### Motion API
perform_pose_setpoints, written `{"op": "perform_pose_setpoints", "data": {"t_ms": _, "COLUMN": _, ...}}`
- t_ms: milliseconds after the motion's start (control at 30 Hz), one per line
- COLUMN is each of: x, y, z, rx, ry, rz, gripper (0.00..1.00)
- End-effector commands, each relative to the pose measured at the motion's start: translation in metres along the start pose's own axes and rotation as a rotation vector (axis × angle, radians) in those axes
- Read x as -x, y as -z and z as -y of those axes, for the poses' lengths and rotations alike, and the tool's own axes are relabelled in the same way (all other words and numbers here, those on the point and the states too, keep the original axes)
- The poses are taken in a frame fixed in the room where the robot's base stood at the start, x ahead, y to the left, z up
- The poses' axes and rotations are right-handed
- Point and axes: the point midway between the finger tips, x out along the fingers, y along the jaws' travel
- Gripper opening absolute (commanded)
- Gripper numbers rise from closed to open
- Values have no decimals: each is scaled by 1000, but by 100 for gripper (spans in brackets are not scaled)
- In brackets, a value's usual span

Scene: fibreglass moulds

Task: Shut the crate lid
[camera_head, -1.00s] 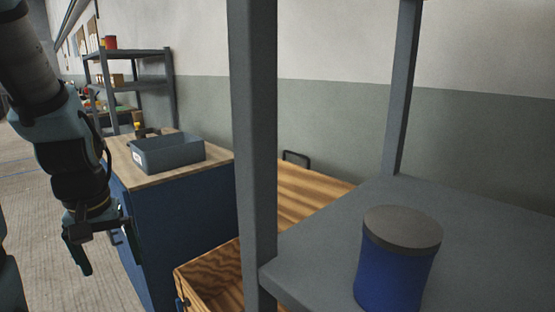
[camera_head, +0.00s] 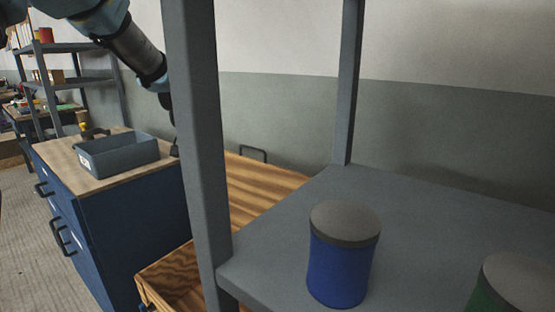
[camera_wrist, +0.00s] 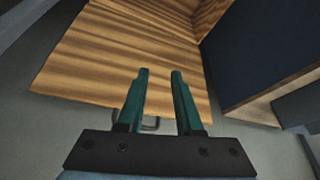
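The wooden crate (camera_head: 165,278) stands low behind the shelf post, its near part showing in the head view. Its striped lid (camera_head: 262,188) is raised and leans back towards the wall, with a dark handle (camera_head: 253,150) at its top edge. In the wrist view the lid (camera_wrist: 125,55) fills the upper left, and the handle (camera_wrist: 150,124) shows partly behind the fingers. My gripper (camera_wrist: 160,72) is open, its two green fingers apart with nothing held between them, over the lid's handle edge. In the head view it is mostly hidden behind the post.
A grey shelf post (camera_head: 200,150) stands in front of the crate. A blue tin (camera_head: 338,268) and a green tin (camera_head: 512,288) are on the grey shelf (camera_head: 430,215). A blue cabinet (camera_head: 135,230) with a grey bin (camera_head: 118,157) stands left of the crate.

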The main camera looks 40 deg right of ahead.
Motion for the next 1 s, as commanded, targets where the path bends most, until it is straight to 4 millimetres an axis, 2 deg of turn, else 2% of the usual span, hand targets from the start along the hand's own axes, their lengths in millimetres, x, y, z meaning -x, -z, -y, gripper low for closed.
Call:
{"op": "perform_pose_setpoints", "data": {"t_ms": 33, "x": -6, "y": 40, "z": -32, "rx": -73, "ry": -44, "rz": -42, "gripper": 28}}
{"op": "perform_pose_setpoints", "data": {"t_ms": 100, "x": -10, "y": 80, "z": -69, "rx": -151, "ry": -89, "rz": -95, "gripper": 20}}
{"op": "perform_pose_setpoints", "data": {"t_ms": 200, "x": -10, "y": 121, "z": -109, "rx": -223, "ry": -139, "rz": -155, "gripper": 9}}
{"op": "perform_pose_setpoints", "data": {"t_ms": 300, "x": -9, "y": 143, "z": -132, "rx": -261, "ry": -166, "rz": -191, "gripper": 0}}
{"op": "perform_pose_setpoints", "data": {"t_ms": 467, "x": -14, "y": 153, "z": -144, "rx": -277, "ry": -179, "rz": -206, "gripper": 0}}
{"op": "perform_pose_setpoints", "data": {"t_ms": 567, "x": -25, "y": 155, "z": -146, "rx": -275, "ry": -179, "rz": -205, "gripper": 0}}
{"op": "perform_pose_setpoints", "data": {"t_ms": 1000, "x": -100, "y": 168, "z": -161, "rx": -274, "ry": -178, "rz": -203, "gripper": 0}}
